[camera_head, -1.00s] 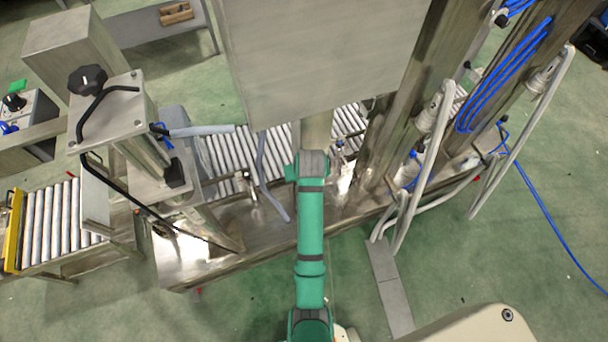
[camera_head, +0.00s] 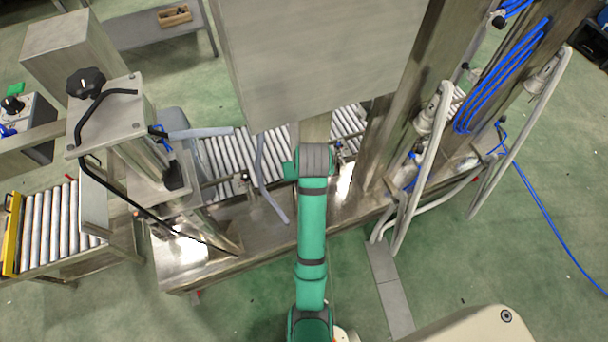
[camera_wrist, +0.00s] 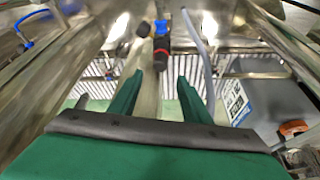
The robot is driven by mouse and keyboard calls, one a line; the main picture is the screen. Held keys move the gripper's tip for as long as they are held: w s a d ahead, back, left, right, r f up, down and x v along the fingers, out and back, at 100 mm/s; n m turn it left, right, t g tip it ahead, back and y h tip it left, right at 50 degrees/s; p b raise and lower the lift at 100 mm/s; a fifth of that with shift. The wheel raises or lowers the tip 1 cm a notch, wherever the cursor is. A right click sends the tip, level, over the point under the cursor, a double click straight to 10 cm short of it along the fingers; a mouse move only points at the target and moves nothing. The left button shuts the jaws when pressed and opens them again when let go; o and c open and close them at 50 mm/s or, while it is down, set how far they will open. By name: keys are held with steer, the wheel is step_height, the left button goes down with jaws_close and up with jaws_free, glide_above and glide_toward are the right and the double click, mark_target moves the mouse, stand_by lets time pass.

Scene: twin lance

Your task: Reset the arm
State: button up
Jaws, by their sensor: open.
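My green arm reaches forward over the steel machine bed (camera_head: 270,236) in the head view. Its end lies beyond the elbow, so my gripper is hidden there. In the wrist view, my gripper (camera_wrist: 158,88) shows two green fingers set apart with nothing held between them. A dark cylindrical fitting with a red band and a blue part (camera_wrist: 161,45) shows beyond the fingertips; I cannot tell its distance.
A large steel box (camera_head: 320,55) stands just beyond my arm. A roller conveyor (camera_head: 225,165) runs behind the bed. Steel posts with white hoses (camera_head: 425,165) stand to the right, a clamp column with a black knob (camera_head: 87,82) to the left. Green floor is open at front left.

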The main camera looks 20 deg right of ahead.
steer(key=shift+v, duration=0.8)
steer(key=s+a+f+n+t, duration=0.1)
steer(key=s+a+f+t, duration=0.2)
steer(key=s+a+f, duration=0.3)
steer(key=s+a+f+t, duration=0.2)
steer(key=s+a+f, duration=0.15)
steer(key=s, duration=0.45)
steer(key=s+a+r+t, duration=0.3)
steer(key=s+r, duration=0.4)
steer(key=s, duration=0.1)
steer(key=s+a+r+n+t, duration=0.1)
steer(key=s+a+r+t, duration=0.1)
steer(key=s+a+r, duration=0.2)
steer(key=shift+s+r+t+y, duration=0.4)
steer(key=shift+s+r, duration=1.45)
steer(key=shift+s, duration=0.8)
steer(key=shift+c, duration=0.4)
